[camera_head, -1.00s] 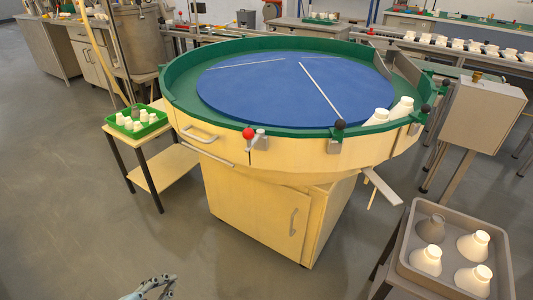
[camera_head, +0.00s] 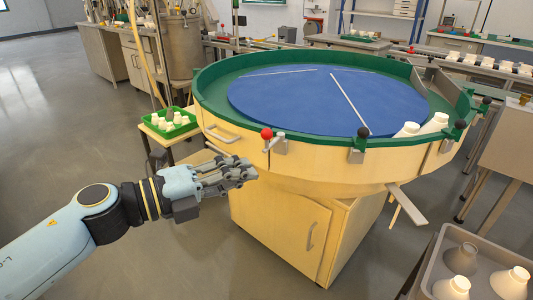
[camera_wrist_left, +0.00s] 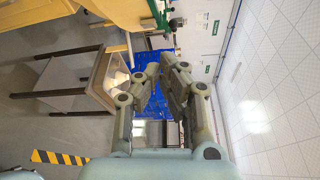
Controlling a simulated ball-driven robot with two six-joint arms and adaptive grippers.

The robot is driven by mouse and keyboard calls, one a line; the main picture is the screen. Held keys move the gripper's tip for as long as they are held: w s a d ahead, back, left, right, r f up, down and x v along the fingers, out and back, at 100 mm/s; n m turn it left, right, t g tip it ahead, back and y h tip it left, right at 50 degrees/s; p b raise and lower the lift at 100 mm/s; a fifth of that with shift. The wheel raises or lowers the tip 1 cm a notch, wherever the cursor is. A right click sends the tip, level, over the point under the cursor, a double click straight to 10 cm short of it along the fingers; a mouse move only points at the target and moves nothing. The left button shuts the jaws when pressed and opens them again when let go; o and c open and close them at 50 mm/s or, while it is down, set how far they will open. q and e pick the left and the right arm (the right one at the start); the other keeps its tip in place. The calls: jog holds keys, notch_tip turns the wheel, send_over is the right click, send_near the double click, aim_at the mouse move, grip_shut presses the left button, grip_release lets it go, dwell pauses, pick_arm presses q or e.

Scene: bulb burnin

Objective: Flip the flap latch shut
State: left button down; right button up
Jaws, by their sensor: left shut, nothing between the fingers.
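A latch with a red ball knob (camera_head: 267,133) and a small metal bracket sits on the front wooden side of the round table, just below its green rim. Similar latches with black knobs (camera_head: 363,132) sit further right along the rim. I cannot tell which of them is the flap latch. My left gripper (camera_head: 252,171) is shut and empty, a little below and left of the red knob, in front of the wooden side and apart from the knob. Its fingers also show in the wrist view (camera_wrist_left: 165,65). My right gripper is out of view.
The round table has a blue disc (camera_head: 300,100) and a green rim (camera_head: 215,120). White bulbs (camera_head: 435,122) lie at its right. A grey tray (camera_head: 433,262) of bulbs stands at lower right, a green tray (camera_head: 150,127) at left. Floor is clear at lower left.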

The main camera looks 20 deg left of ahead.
aim_at(266, 149)
pick_arm(q)
jog(key=w+d, duration=0.2)
jog(key=w, duration=0.7)
jog(key=shift+d, duration=0.15)
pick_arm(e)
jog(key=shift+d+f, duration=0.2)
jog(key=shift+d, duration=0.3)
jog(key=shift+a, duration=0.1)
pick_arm(q)
jog(key=shift+a+m+g+h+b, duration=0.3)
jog(key=shift+b, duration=0.25)
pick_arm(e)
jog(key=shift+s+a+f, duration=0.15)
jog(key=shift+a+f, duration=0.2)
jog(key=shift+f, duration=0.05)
pick_arm(q)
jog(key=shift+a+m+h+b, duration=0.2)
jog(key=shift+m+h+b, duration=0.1)
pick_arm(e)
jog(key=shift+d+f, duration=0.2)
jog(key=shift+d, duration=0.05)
